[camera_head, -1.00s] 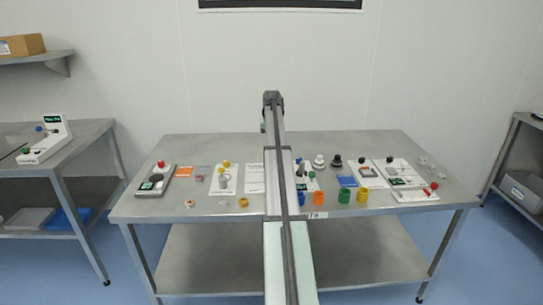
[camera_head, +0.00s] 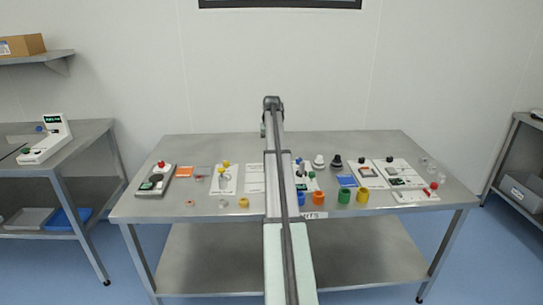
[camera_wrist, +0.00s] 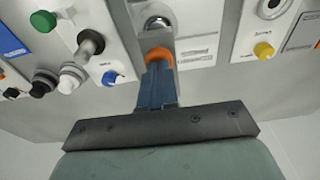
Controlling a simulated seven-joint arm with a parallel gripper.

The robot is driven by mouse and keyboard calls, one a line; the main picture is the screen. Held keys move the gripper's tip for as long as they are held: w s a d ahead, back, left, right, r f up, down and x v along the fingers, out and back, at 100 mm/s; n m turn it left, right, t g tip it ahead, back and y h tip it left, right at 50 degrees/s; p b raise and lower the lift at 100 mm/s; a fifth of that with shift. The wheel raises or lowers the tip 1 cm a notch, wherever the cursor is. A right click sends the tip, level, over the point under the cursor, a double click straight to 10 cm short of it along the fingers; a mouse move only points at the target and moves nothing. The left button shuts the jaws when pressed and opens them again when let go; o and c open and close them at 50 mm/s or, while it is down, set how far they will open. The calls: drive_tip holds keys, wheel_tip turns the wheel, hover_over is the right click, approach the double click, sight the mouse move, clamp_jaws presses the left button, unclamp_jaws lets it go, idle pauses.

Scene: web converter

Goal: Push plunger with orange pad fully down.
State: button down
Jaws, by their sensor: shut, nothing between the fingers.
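The orange pad (camera_wrist: 158,54) shows in the wrist view as a round cap just beyond my fingertips. It is on a grey metal plate or track, in front of a shiny round metal part (camera_wrist: 158,23). My gripper (camera_wrist: 158,68) has its blue-grey fingers together, empty, with the tips right at the near side of the pad. The fingers overlap the pad's lower edge, and I cannot tell whether they touch it. The plunger's stem and its height are hidden. In the head view my arm covers the gripper and this fixture.
A white panel holds a lever (camera_wrist: 90,42), a green knob (camera_wrist: 43,21) and a blue knob (camera_wrist: 110,77) close by. A panel with a yellow knob (camera_wrist: 263,50) stands on the other side. Coloured cylinders, including an orange one (camera_head: 318,198), stand along the table (camera_head: 240,148).

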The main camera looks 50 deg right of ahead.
drive_tip(key=shift+s+f, duration=0.1)
drive_tip(key=shift+f, duration=0.1)
drive_tip(key=shift+r, duration=1.85)
wheel_tip(320, 180, up, 6)
idle(0.6)
idle(0.3)
